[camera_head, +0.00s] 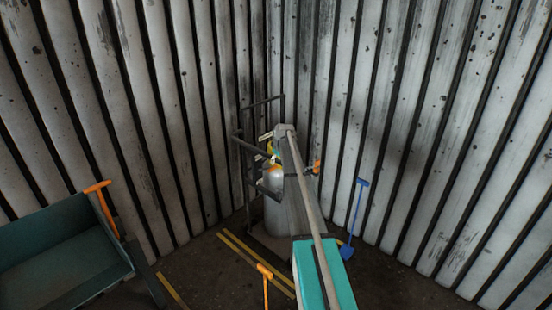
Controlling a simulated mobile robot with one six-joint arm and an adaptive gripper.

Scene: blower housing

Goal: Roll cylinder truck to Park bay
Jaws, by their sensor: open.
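The cylinder truck (248,165) stands upright in the corner where the walls meet, a dark tubular frame with bars reaching out toward me. A grey gas cylinder (279,212) stands on it, partly hidden by my arm. My arm reaches over it from the lower right. My gripper (267,188) appears small and dark at the arm's far end, in front of the cylinder and near the truck's bars. It is open; I cannot tell whether it touches anything. No bay marked Park can be made out.
A dark green open bin (60,255) stands at left, an orange-handled tool (103,208) by it. Another orange handle (265,275) rises at the bottom centre. A blue shovel (352,220) leans at the right wall. Yellow lines (255,262) mark the floor. Corrugated walls (440,150) close both sides.

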